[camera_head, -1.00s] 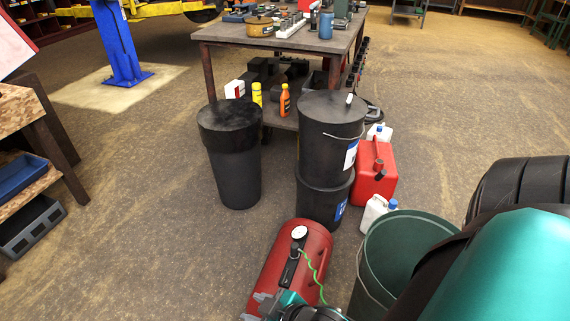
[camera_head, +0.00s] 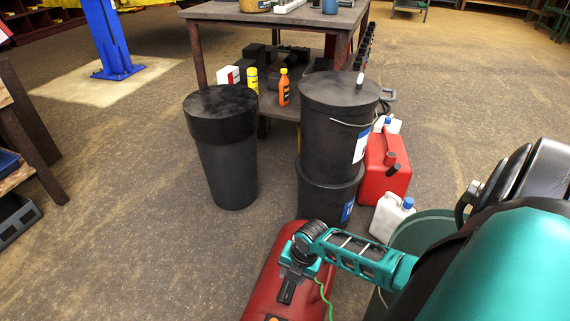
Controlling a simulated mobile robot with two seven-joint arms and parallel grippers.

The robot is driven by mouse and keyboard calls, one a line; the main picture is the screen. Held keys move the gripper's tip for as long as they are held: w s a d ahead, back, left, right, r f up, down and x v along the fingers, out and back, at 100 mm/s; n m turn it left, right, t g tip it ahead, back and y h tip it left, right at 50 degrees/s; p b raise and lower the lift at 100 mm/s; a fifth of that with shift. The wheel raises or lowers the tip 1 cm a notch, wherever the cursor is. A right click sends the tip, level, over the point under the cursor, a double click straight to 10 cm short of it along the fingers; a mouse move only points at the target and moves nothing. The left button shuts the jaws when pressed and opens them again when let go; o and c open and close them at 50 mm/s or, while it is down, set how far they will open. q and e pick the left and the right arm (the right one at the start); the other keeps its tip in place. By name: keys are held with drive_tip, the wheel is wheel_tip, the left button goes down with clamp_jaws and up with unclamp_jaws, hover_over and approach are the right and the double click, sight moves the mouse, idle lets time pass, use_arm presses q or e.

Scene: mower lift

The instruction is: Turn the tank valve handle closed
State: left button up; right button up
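The red tank (camera_head: 262,265) lies on the floor at the bottom middle, with a black handle strip (camera_head: 287,290) on top and a green hose (camera_head: 323,296) on its right side. My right arm comes in from the right, and its gripper (camera_head: 293,268) is over the top of the tank. The wrist hides the gauge area, and I cannot make out the valve handle. The fingers are small and partly hidden, so I cannot tell whether they are open or touching the tank. My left gripper is not in view.
A red fuel can (camera_head: 385,170), white jugs (camera_head: 390,215) and a green bucket (camera_head: 425,232) are on the right. A workbench (camera_head: 280,18) is behind.

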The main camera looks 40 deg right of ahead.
drive_tip(key=b, duration=0.5)
approach(284, 292)
drive_tip(key=x, duration=0.5)
drive_tip(key=b+x, duration=0.1)
drive_tip(key=x, duration=0.1)
drive_tip(key=shift+f, duration=0.35)
drive_tip(key=shift+w+a+f+b, duration=0.1)
drive_tip(key=shift+w+f+b, duration=0.05)
drive_tip(key=shift+f+b, duration=0.5)
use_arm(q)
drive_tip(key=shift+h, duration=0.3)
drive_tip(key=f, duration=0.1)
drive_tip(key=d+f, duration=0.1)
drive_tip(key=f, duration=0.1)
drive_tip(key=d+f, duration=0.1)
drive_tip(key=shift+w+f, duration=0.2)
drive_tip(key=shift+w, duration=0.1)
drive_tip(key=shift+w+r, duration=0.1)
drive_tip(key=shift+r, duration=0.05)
use_arm(e)
drive_tip(key=c, duration=0.6)
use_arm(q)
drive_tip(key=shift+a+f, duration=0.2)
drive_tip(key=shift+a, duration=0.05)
use_arm(e)
clamp_jaws()
